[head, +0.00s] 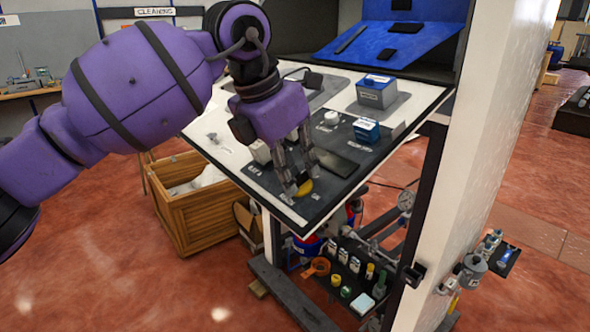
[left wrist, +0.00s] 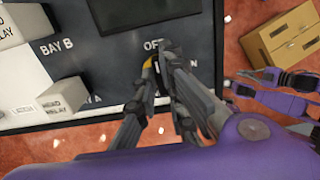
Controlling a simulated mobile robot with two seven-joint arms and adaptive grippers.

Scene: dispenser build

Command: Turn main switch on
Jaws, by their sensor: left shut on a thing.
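The main switch is a small yellow knob (head: 305,188) near the front edge of the dark panel on the tilted board. In the left wrist view the yellow knob (left wrist: 147,64) shows beside the fingertips, near an OFF label and a partly covered ON label. My left gripper (head: 297,187) points down at the switch, with its fingers shut on it. The fingers hide part of the knob, so its exact angle cannot be told. My right arm, purple, shows at the right of the left wrist view; its gripper (left wrist: 248,83) is small there and its jaws are unclear.
A black flat plate (head: 335,162) lies just behind the switch. A blue-topped block (head: 366,131) and a larger grey-blue box (head: 377,92) stand farther back. A white post (head: 480,150) rises at the right. A wooden crate (head: 205,215) stands on the floor at left.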

